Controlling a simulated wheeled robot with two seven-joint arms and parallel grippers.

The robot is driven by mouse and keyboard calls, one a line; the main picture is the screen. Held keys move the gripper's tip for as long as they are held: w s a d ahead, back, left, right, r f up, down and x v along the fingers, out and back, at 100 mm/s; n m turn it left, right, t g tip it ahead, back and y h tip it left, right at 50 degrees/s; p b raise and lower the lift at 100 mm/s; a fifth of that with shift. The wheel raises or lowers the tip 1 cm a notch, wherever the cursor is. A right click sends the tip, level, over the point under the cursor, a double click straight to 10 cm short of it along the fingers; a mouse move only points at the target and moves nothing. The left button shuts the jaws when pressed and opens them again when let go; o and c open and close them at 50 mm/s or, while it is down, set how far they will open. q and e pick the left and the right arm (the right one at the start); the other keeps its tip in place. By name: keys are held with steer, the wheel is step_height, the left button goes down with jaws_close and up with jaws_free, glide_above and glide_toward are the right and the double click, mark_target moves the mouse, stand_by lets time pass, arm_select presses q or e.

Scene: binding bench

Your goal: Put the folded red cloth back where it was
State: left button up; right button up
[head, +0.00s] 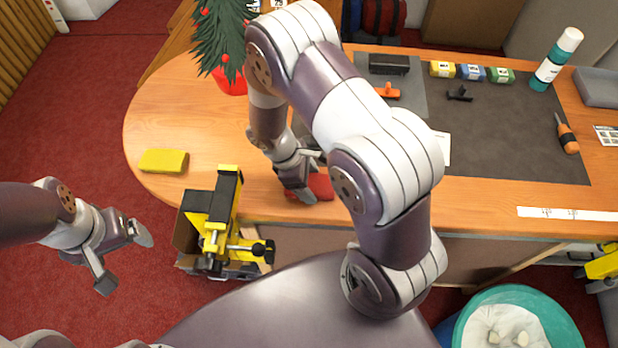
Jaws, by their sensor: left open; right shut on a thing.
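The folded red cloth (321,187) is at the front edge of the wooden bench, left of the grey mat. My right gripper (308,196) comes down over the cloth and is shut on it; my own arm and gripper hide part of the cloth. I cannot tell whether the cloth rests on the bench top or hangs just above it. My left gripper (124,262) is open and empty, off the bench to the left, above the red carpet.
A yellow block (163,161) lies at the bench's left end. A yellow-and-black clamp (222,215) stands at the front edge. A potted green plant (228,40) is behind. The dark mat (500,130) holds small boxes, a teal bottle (555,60) and an orange-handled tool (567,137).

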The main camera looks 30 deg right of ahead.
steer(key=shift+a+f, duration=0.1)
steer(key=shift+f, duration=0.05)
steer(key=o, duration=1)
steer(key=shift+s, duration=0.1)
steer(key=shift+r, duration=0.35)
steer(key=b+v, duration=0.2)
steer(key=v, duration=0.9)
steer(key=shift+s+d+r+m+t+y+b, duration=0.3)
steer(key=shift+s+m+t+y, duration=0.6)
steer(key=shift+m, duration=1.05)
steer(key=shift+s+d+r+m+t+y+b, duration=0.25)
steer(key=shift+s+d+m+t+y, duration=0.15)
steer(key=shift+s+m, duration=1.25)
steer(key=shift+s+d+r+m+t+y+b, duration=0.25)
steer(key=shift+s+m+t+y, duration=0.45)
steer(key=shift+m, duration=1.5)
